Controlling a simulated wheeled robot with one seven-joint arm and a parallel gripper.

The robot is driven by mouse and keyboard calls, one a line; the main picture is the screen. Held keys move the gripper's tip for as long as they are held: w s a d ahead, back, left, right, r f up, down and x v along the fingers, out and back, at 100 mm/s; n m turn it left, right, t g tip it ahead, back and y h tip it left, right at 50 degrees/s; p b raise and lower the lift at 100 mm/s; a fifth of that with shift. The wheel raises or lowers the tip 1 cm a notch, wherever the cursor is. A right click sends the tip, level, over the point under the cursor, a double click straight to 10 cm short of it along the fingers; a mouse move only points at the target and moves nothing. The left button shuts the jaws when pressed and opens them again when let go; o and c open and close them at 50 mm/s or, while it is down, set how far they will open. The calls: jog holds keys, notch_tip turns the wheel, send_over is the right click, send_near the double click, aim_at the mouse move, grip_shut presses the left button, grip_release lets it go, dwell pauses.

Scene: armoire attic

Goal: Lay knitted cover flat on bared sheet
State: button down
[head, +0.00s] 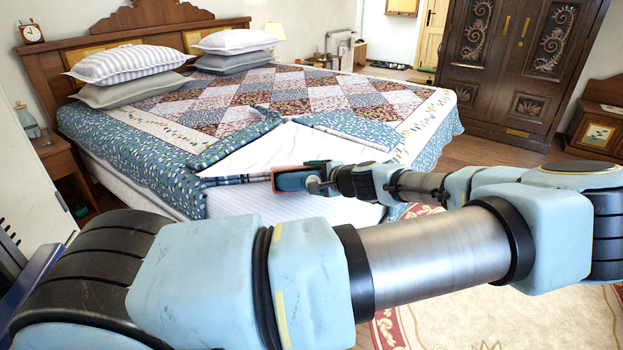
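The cover (285,88) is a patchwork spread with a blue flowered border, lying over most of the bed. Near the front corner it is folded and rumpled, with a smooth white area (285,150) between blue-bordered folds; I cannot tell whether this is its underside. In front of that, a striped white sheet (262,203) lies bare at the bed's front edge. My gripper (290,179), with red and dark teal parts, is at the cover's folded edge, just above the bared sheet. Its fingertips are too small and angled to tell whether they hold cloth.
Striped and grey pillows (130,65) lie at the headboard. A wooden nightstand (65,160) stands left of the bed. A dark carved armoire (515,65) stands at the back right. A patterned rug (475,320) lies on the floor at front right. My arm spans the foreground.

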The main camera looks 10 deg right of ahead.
jog(key=shift+r, duration=0.1)
grip_release()
jog(key=b+v, duration=0.1)
jog(key=v, duration=0.9)
jog(key=shift+s+b, duration=0.3)
jog(key=shift+s, duration=0.05)
jog(key=shift+d, duration=0.1)
dwell(0.5)
